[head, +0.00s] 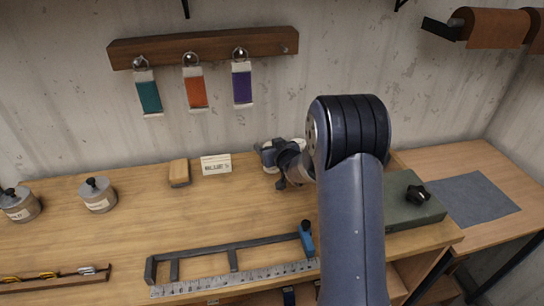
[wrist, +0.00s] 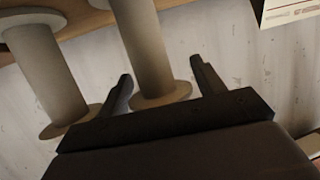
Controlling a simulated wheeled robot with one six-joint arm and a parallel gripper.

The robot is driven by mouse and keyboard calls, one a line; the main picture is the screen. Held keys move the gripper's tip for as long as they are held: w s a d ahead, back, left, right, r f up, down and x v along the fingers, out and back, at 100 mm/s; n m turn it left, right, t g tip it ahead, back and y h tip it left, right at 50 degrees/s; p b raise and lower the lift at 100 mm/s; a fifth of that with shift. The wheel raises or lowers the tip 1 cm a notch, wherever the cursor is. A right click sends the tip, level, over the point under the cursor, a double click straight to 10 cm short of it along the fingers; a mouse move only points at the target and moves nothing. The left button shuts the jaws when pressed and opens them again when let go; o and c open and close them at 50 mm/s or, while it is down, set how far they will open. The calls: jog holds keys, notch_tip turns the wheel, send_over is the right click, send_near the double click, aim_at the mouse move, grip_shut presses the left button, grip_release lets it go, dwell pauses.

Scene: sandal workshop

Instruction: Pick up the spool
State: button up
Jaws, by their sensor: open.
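In the wrist view a pale grey spool (wrist: 143,45) with tan end discs stands between the two fingers of my gripper (wrist: 160,70). The fingers are open on either side of it, with a gap visible on the right; whether the left finger touches it I cannot tell. A second similar spool (wrist: 48,70) is to the left, outside the fingers. In the head view my gripper (head: 275,158) is low over the back of the bench, partly behind my arm. Small pale patches show around it, but the spools are not clearly visible there.
A wall rack (head: 205,47) hangs behind. The bench's left middle is clear.

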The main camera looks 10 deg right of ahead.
jog(key=shift+w, duration=0.2)
jog(key=shift+c, duration=0.2)
jog(key=c, duration=0.7)
